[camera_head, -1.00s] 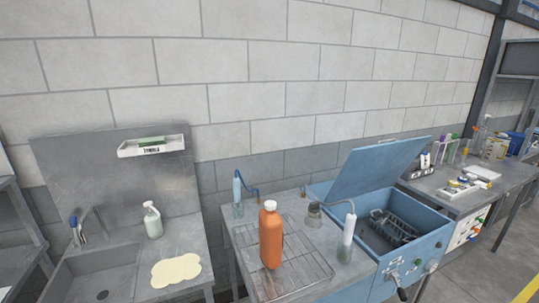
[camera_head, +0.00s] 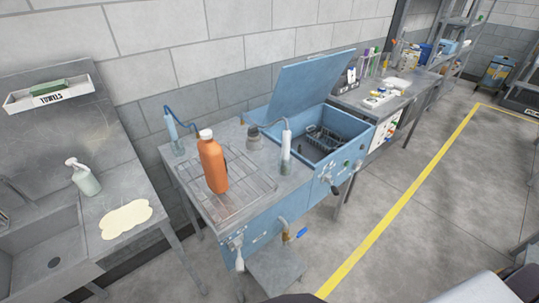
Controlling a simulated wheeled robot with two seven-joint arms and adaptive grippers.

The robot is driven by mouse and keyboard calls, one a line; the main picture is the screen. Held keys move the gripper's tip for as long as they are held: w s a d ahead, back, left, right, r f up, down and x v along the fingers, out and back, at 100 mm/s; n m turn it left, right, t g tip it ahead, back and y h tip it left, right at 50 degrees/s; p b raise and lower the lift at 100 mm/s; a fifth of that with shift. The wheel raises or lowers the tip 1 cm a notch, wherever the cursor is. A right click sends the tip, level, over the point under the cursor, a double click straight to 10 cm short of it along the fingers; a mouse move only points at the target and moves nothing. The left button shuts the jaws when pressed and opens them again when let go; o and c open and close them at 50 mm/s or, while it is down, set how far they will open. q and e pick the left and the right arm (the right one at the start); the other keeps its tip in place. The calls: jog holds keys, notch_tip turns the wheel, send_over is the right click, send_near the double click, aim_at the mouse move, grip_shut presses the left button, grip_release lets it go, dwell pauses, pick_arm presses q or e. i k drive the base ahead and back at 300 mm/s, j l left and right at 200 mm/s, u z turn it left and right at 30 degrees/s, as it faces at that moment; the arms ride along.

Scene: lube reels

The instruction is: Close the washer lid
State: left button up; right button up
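The blue washer lid (camera_head: 312,88) stands raised at a slant, hinged along the back of the washer tub. The blue washer (camera_head: 350,132) is open, and a dark rack (camera_head: 325,140) shows inside its tub. Neither of my grippers shows in the head view. A pale and dark shape at the bottom right edge may be part of my own body.
An orange bottle (camera_head: 213,165) stands on the wire grate (camera_head: 245,193) left of the tub. A sink counter (camera_head: 135,200) with a spray bottle (camera_head: 84,178) is at left. A bench (camera_head: 385,98) with small items stands beyond the washer. Open floor (camera_head: 440,200) lies to the right.

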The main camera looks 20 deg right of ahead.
aim_at(300, 86)
jog(key=l+u, duration=0.3)
jog(key=l, duration=0.35)
jog(key=l+u, duration=0.3)
jog(key=l, duration=0.3)
jog(key=k+l+u, duration=0.15)
jog(key=l+u, duration=0.15)
jog(key=l, duration=0.3)
